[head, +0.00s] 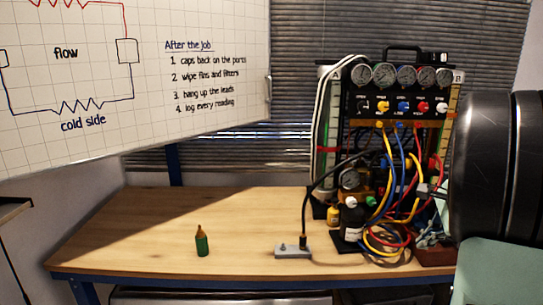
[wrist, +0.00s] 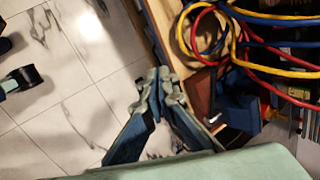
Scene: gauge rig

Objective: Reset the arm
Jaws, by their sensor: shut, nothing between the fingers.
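My gripper (wrist: 160,82) shows in the wrist view, its two fingers together at the tips and empty. It hangs in front of the bench edge, over the tiled floor, close to a brown block or box on the bench. In the head view only a large dark part of my arm shows at the right edge, and the gripper itself is out of sight there. The gauge rig (head: 403,103) stands on the right of the wooden bench (head: 130,230), with a row of dials and coloured knobs.
Loops of yellow, red and blue hose (wrist: 205,30) hang close beside my gripper. A whiteboard (head: 130,120) hangs at upper left. The bench's left part is clear.

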